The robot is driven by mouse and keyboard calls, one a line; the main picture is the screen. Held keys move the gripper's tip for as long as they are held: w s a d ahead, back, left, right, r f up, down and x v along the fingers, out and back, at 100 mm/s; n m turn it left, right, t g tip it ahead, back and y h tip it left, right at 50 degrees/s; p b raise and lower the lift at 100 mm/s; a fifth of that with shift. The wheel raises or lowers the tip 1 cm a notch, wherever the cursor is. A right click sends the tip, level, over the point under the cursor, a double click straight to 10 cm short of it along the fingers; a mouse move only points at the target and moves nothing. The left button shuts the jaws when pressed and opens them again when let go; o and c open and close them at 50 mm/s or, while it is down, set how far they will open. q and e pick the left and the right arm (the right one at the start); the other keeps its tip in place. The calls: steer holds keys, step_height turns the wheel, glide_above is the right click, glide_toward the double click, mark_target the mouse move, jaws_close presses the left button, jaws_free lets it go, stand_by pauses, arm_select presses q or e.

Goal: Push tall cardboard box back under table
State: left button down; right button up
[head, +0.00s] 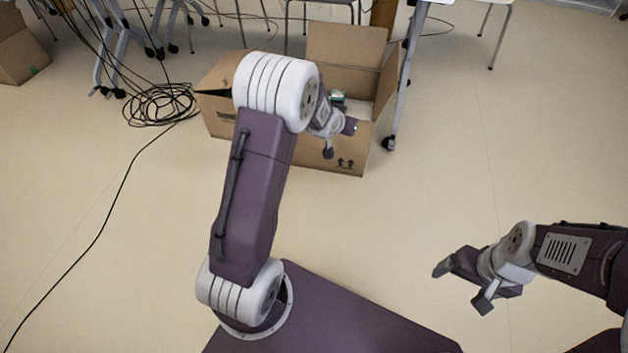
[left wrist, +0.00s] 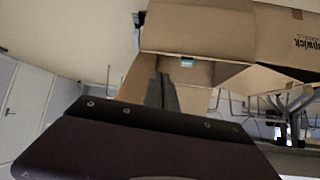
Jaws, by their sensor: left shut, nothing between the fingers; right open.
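The cardboard box (head: 345,155) stands open on the floor with its flaps up, near the table legs, and a small green item (head: 337,97) shows inside. My left arm reaches over the box and hides part of it. My left gripper (head: 339,139) is shut and empty at the box's near side; contact cannot be told. The box wall (left wrist: 200,30) fills the top of the left wrist view, turned over. My right gripper (head: 463,285) is open and empty, low at the right, well apart from the box. Only a sliver of the white table (head: 437,2) shows.
A table leg on a caster (head: 402,90) stands just right of the box. A coil of black cable (head: 160,104) lies left of it, with one cable running to the front. Another cardboard box (head: 18,50) is at the far left. The floor at right is clear.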

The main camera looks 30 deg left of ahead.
arm_select(q)
steer(key=w+a+f+t+b, duration=0.1)
steer(key=w+a+f+b, duration=0.15)
steer(key=f, duration=0.45)
steer(key=w+a+f+b, duration=0.2)
steer(key=f+b, duration=0.1)
steer(key=f, duration=0.4)
steer(key=w+a+f+t+b, duration=0.1)
steer(key=w+a+f+b, duration=0.15)
steer(key=f, duration=0.45)
steer(key=s+a+f+b, duration=0.1)
steer(key=a+f+b, duration=0.1)
steer(key=f, duration=0.5)
steer(key=s+a+f+n+y+b, duration=0.1)
steer(key=s+a+f+b, duration=0.1)
steer(key=f, duration=0.6)
steer(key=shift+s+a+g+b, duration=0.25)
steer(key=shift+s+g+b, duration=0.05)
steer(key=shift+b, duration=0.05)
arm_select(e)
step_height(320, 180, down, 15)
steer(key=shift+r, duration=0.2)
steer(key=shift+w, duration=0.1)
